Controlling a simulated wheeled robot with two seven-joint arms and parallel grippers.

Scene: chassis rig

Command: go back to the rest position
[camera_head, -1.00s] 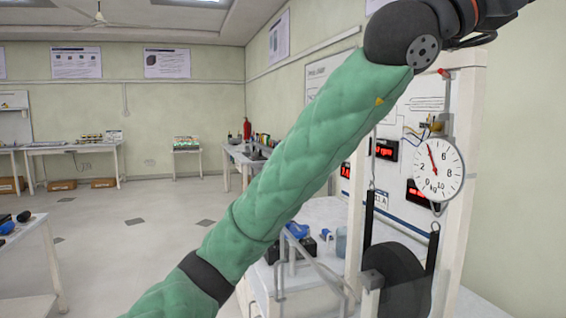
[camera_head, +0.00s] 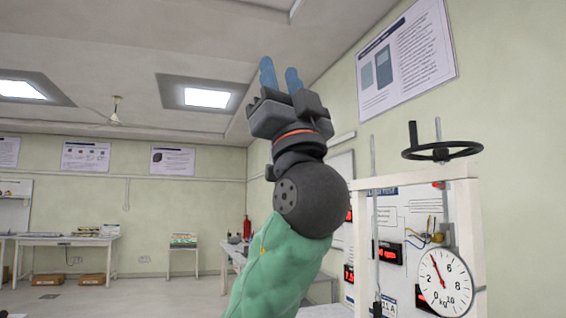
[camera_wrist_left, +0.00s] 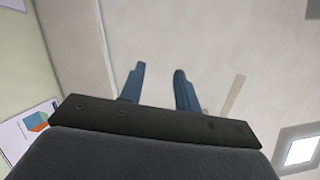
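My left gripper (camera_head: 280,75) is raised high in the head view and points up toward the ceiling. Its two blue fingers stand apart with nothing between them. They also show in the left wrist view (camera_wrist_left: 158,85), apart and empty, against the pale ceiling. My left arm, in a green padded sleeve, comes up from the bottom of the head view. My right gripper is not in any view.
To the right stands a white rig frame (camera_head: 466,215) with a black handwheel (camera_head: 442,151) on top, a round dial scale (camera_head: 444,282) and red displays (camera_head: 390,253). Tables (camera_head: 64,241) stand along the far wall. Open air surrounds the raised gripper.

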